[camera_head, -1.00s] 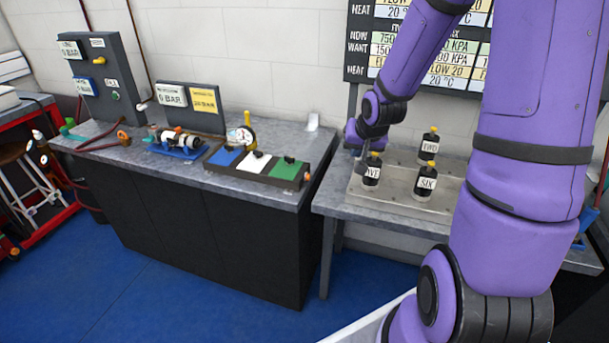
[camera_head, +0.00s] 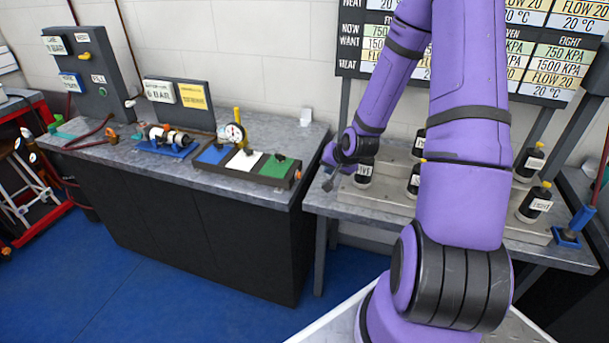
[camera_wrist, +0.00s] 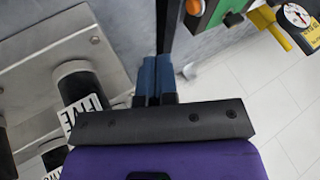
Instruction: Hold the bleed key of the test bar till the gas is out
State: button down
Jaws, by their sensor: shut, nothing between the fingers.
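The test bar, a long dark block with blue, white and green fields (camera_head: 243,161), lies on the left bench. A round gauge (camera_head: 233,133) with a yellow part stands behind it. An orange knob (camera_head: 297,176) is at its right end; I cannot tell for sure whether it is the bleed key. In the wrist view the green end (camera_wrist: 206,15), the orange knob (camera_wrist: 232,18) and the gauge (camera_wrist: 298,15) show at upper right. My gripper (camera_head: 328,183) is at the right table's left edge, apart from the bar. Its blue fingers (camera_wrist: 155,62) are shut and empty.
Black canister FIVE (camera_head: 364,172) stands on a metal tray (camera_wrist: 35,45) close beside my gripper, with several others behind my arm and to the right. A gap separates the two benches. A blue-based device (camera_head: 172,148) and 6 BAR sign (camera_head: 159,91) stand on the left bench.

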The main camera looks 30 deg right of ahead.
aim_at(299, 175)
jog(key=x, duration=1)
jog(key=shift+w+a, duration=0.85)
jog(key=shift+w, duration=0.1)
jog(key=shift+w+a, duration=0.4)
jog(key=shift+w, duration=0.25)
